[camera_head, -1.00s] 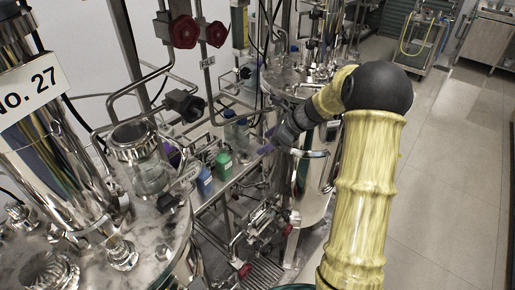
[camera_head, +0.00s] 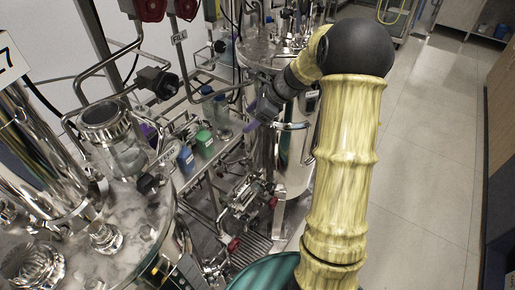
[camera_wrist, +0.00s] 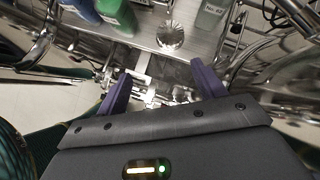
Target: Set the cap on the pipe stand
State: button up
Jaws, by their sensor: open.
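My gripper (camera_wrist: 163,88) is open and empty in the wrist view, with its two purple fingers spread apart above a metal frame. In the head view my gripper (camera_head: 252,126) shows small, its purple fingertips beside the bottle shelf. A small round shiny piece (camera_wrist: 170,36) sits on the shelf beyond the fingers, apart from them; it may be the cap, but I cannot tell for sure. I cannot single out the pipe stand among the many metal pipes and fittings.
A blue bottle (camera_head: 186,158) and a green bottle (camera_head: 204,143) stand on the metal shelf. Steel vessels crowd both sides: a lid with fittings (camera_head: 106,238) at left, a tall tank (camera_head: 297,160) behind my arm. Pipes and valves surround the shelf. Open floor (camera_head: 430,150) lies at right.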

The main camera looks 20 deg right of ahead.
jog(key=s+a+f+n+h, duration=0.1)
jog(key=s+a+n+h, duration=0.2)
jog(key=s+n, duration=0.8)
jog(key=s+a+f+n+g+h, duration=0.1)
jog(key=s+a+n+h, duration=0.1)
jog(key=s+n, duration=0.9)
jog(key=shift+s+a+n+h, duration=0.3)
jog(key=shift+s+a+h, duration=0.1)
jog(key=shift+s+h, duration=0.45)
